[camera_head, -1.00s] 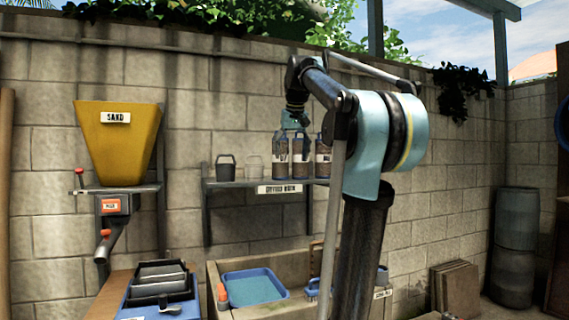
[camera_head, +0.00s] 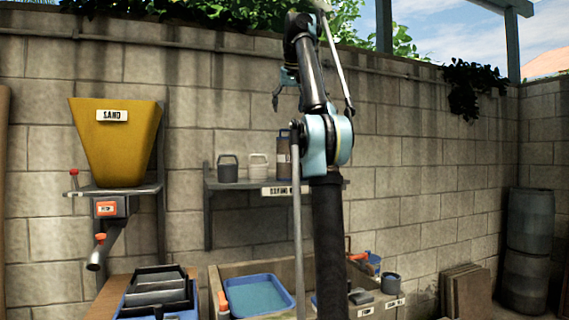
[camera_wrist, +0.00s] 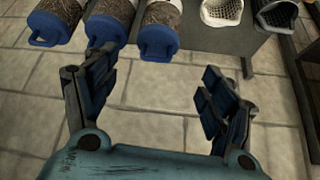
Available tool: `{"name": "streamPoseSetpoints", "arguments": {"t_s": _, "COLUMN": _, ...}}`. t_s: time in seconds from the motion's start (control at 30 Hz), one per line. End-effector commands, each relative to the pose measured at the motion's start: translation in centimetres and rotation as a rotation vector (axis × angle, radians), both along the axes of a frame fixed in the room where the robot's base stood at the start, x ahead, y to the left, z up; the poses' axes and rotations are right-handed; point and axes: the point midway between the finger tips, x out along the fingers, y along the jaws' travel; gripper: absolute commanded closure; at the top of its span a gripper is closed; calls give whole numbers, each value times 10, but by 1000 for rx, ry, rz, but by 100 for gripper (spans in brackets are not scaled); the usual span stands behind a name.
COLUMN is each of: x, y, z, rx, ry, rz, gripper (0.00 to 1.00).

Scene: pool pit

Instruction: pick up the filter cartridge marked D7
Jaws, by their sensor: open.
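Three filter cartridges with brown bodies and blue ends show along the top left of the wrist view: a left one (camera_wrist: 55,22), a middle one (camera_wrist: 108,22) and a right one (camera_wrist: 160,28). No mark is readable on any of them, so I cannot tell which is D7. In the head view one cartridge (camera_head: 284,158) stands on the wall shelf (camera_head: 235,185); my arm hides the others. My gripper (camera_wrist: 160,85) is open and empty, apart from the cartridges. In the head view my gripper (camera_head: 286,90) is above the shelf.
A dark container (camera_head: 228,168) and a white one (camera_head: 258,167) stand left of the cartridge on the shelf. A yellow sand hopper (camera_head: 115,150) hangs further left. Below are a blue water tray (camera_head: 258,293) and a blue bin of dark trays (camera_head: 160,290).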

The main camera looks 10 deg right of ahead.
Motion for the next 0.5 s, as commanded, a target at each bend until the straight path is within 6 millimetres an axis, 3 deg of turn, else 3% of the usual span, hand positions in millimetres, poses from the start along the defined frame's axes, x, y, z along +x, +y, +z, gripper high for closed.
{"name": "streamPoseSetpoints", "arguments": {"t_s": 0.5, "x": 31, "y": -8, "z": -50, "rx": 1, "ry": 0, "rz": -10, "gripper": 24}}
